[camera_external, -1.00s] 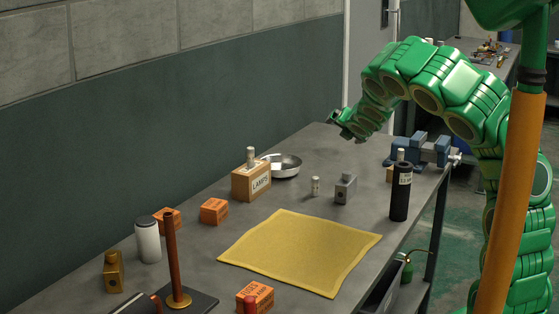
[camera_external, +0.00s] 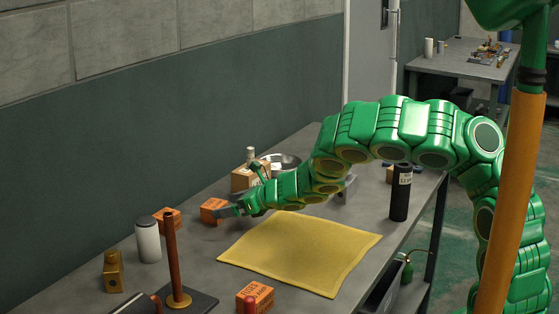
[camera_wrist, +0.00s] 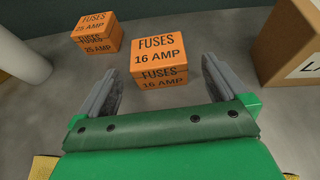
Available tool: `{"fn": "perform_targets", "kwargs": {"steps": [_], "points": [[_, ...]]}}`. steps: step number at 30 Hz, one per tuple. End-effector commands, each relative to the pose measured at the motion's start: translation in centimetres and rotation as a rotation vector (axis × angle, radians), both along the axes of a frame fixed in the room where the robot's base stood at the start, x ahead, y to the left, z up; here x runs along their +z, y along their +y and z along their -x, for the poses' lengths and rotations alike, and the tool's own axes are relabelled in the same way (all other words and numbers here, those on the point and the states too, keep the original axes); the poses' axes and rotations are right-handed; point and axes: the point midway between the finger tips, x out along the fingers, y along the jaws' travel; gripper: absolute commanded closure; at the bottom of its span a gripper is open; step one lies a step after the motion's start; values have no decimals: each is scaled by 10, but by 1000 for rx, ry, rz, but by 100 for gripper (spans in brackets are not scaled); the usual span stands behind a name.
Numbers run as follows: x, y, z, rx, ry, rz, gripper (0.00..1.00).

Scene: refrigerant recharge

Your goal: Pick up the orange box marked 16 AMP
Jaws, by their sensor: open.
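The orange box marked FUSES 16 AMP (camera_wrist: 158,62) stands on the bench just ahead of my gripper (camera_wrist: 160,85) in the wrist view. My gripper is open, with one grey finger on each side of the space in front of the box. The box sits a little beyond the fingertips and looks untouched. In the external view the box (camera_external: 213,207) is partly hidden by my gripper (camera_external: 225,211), which is low over the bench at its right side. A second orange box, marked FUSES 25 AMP (camera_wrist: 97,33), stands to the left and farther back.
A tan LAMPS box (camera_wrist: 292,42) stands close on the right. A white cylinder (camera_external: 148,240) stands left of the boxes. A yellow cloth (camera_external: 300,255) lies in front. Another orange fuse box (camera_external: 255,297) and a copper post (camera_external: 172,255) are nearer the camera.

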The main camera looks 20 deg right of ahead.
Motion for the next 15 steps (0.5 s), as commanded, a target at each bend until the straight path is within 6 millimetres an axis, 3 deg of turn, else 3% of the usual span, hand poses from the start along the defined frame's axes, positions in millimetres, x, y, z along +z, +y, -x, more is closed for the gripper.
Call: {"fn": "perform_targets", "kwargs": {"steps": [15], "points": [[-9,20,-15,-2,1,-2,0]]}}
